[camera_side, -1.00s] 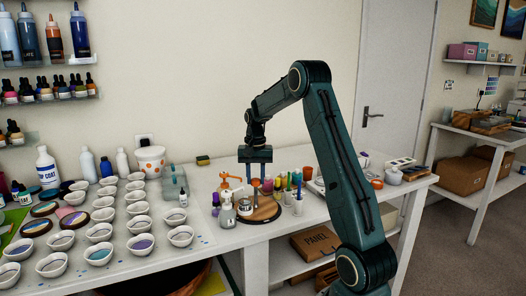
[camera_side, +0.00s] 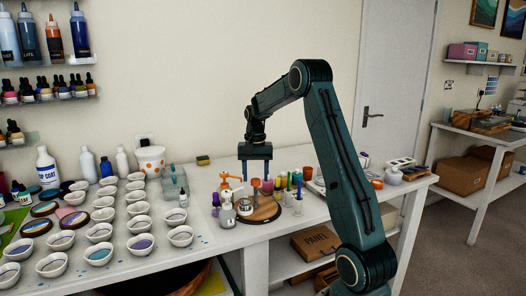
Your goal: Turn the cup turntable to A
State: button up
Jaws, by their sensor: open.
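A round wooden turntable (camera_side: 266,212) with a dark rim sits on the white table. A pump bottle (camera_side: 227,212), a small white jar (camera_side: 245,207) and a brown-topped post stand on it or at its left edge. My gripper (camera_side: 255,175) points straight down above the back of the turntable, with its two blue fingers apart and nothing seen between them. I cannot tell whether the fingertips touch anything. No letter A is readable on the turntable.
Rows of small white cups (camera_side: 138,223) cover the table's left part. Several coloured bottles (camera_side: 281,184) stand close behind and right of the turntable. A clear box (camera_side: 174,183) and a spotted bucket (camera_side: 150,159) stand at the back left.

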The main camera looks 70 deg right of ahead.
notch_tip(320, 180, up, 13)
dwell(0.6)
jog(key=shift+a, duration=0.1)
jog(key=s+a+r+n+t+h, duration=0.1)
jog(key=s+a+r+n, duration=0.15)
jog(key=a, duration=0.85)
jog(key=s+a+r+n+t, duration=0.15)
jog(key=a+n, duration=0.25)
jog(key=a, duration=0.7)
jog(key=s+a+f+n+t, duration=0.1)
jog(key=s+a+f+n, duration=0.2)
jog(key=s+a, duration=0.3)
jog(key=s+a+f+n+t+y, duration=0.1)
jog(key=s+a+f+n+t, duration=0.1)
jog(key=s+a, duration=0.4)
jog(key=shift+s+a+f+n, duration=0.4)
jog(key=shift+a+n, duration=0.2)
jog(key=shift+n, duration=0.65)
